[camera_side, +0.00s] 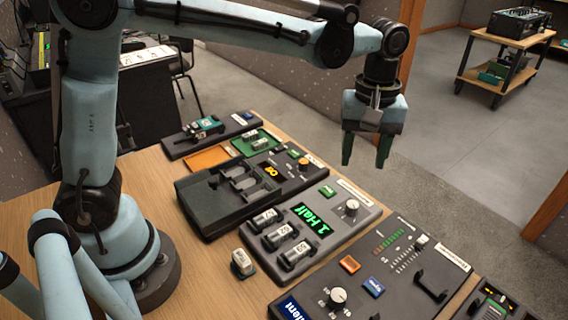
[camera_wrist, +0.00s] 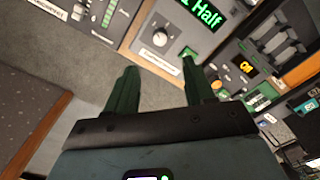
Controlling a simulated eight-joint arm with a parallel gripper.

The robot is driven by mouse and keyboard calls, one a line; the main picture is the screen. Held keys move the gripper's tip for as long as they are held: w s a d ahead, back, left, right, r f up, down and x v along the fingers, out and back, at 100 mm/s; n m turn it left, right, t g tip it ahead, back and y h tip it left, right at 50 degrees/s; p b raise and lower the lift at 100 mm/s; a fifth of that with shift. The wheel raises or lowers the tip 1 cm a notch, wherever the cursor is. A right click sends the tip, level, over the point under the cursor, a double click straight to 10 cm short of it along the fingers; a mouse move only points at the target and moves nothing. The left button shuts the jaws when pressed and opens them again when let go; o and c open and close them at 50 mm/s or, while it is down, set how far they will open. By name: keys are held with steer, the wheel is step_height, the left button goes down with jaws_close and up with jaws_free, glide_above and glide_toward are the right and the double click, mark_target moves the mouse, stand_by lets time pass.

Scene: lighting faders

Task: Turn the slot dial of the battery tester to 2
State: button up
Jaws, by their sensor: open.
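The battery tester (camera_side: 313,247) is a grey box on the table, with a green display (camera_side: 313,217) that reads "1 Half". Its slot dial (camera_side: 351,207) is a pale round knob near the far right corner; its pointer is too small to read. Several numbered cells (camera_side: 281,236) lie in its slots. In the wrist view the dial (camera_wrist: 160,37) shows beyond the fingertips, left of the display (camera_wrist: 206,18). My gripper (camera_side: 364,162) is open and empty, pointing down above the dial's level and apart from it. It also shows in the wrist view (camera_wrist: 159,68).
A dark charger (camera_side: 213,205) with an amber display stands behind the tester, and a fader panel (camera_side: 395,262) with knobs stands in front. A loose cell (camera_side: 243,263) stands left of the tester. Orange (camera_side: 207,158) and green (camera_side: 257,142) trays lie at the back.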

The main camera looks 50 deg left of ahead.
mark_target(353, 203)
step_height(353, 203, down, 12)
steer(key=shift+r, duration=0.1)
stand_by(0.5)
jaws_close()
steer(key=shift+m, duration=0.3)
steer(key=m, duration=0.5)
steer(key=shift+m, duration=0.3)
steer(key=m, duration=0.5)
steer(key=shift+m, duration=0.4)
stand_by(0.3)
